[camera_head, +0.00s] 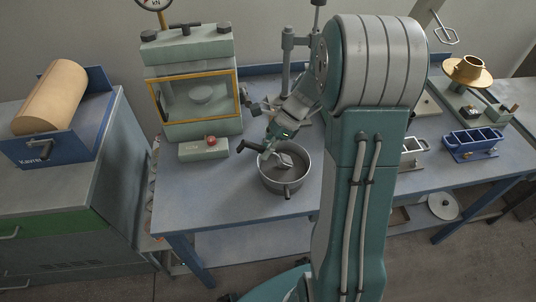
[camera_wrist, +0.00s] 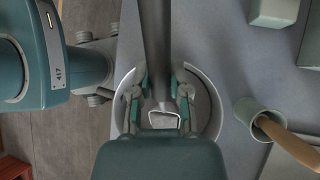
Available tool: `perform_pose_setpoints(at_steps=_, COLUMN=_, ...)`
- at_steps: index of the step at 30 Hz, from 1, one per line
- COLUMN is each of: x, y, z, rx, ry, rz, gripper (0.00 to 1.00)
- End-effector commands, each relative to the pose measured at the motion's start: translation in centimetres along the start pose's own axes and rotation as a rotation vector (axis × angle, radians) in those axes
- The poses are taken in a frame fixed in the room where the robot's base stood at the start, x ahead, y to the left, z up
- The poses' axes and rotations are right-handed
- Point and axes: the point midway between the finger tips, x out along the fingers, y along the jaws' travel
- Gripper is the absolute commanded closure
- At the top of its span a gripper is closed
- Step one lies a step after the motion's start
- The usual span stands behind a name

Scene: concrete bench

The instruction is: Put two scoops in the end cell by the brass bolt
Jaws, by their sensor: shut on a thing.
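My gripper (camera_head: 278,136) is shut on a scoop (camera_head: 285,160) and hangs over the round grey mixing bowl (camera_head: 288,190). The scoop's head is down at the bowl's mouth. In the wrist view my gripper (camera_wrist: 161,92) is shut around the scoop's dark shaft, with the scoop's pale squarish head (camera_wrist: 165,120) below and the bowl's rim (camera_wrist: 217,110) around. I cannot tell how full the scoop is. A blue mould (camera_head: 472,146) with several open cells stands at the right of the bench. The brass bolt is too small to make out.
A green press (camera_head: 190,90) stands behind the bowl at left, with a low box (camera_head: 204,148) bearing a red button before it. In the wrist view a cup (camera_wrist: 250,112) holds a wooden handle (camera_wrist: 288,140). My arm hides the middle of the bench.

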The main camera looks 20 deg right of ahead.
Motion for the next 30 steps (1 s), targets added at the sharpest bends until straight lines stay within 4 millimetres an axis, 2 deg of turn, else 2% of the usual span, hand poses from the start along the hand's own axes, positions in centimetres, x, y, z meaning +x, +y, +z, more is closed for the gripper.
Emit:
perform_pose_setpoints(at_steps=1, x=-0.4, y=0.1, z=0.7, rx=0.000, ry=0.028, rz=-0.004, gripper=1.00)
perform_pose_setpoints(at_steps=6, x=-0.9, y=0.2, z=1.6, rx=0.016, ry=0.093, rz=-0.007, gripper=1.00)
perform_pose_setpoints(at_steps=21, x=-0.9, y=0.2, z=4.0, rx=0.089, ry=0.473, rz=-0.005, gripper=1.00)
perform_pose_setpoints(at_steps=30, x=-1.0, y=0.2, z=4.1, rx=0.101, ry=0.511, rz=-0.008, gripper=1.00)
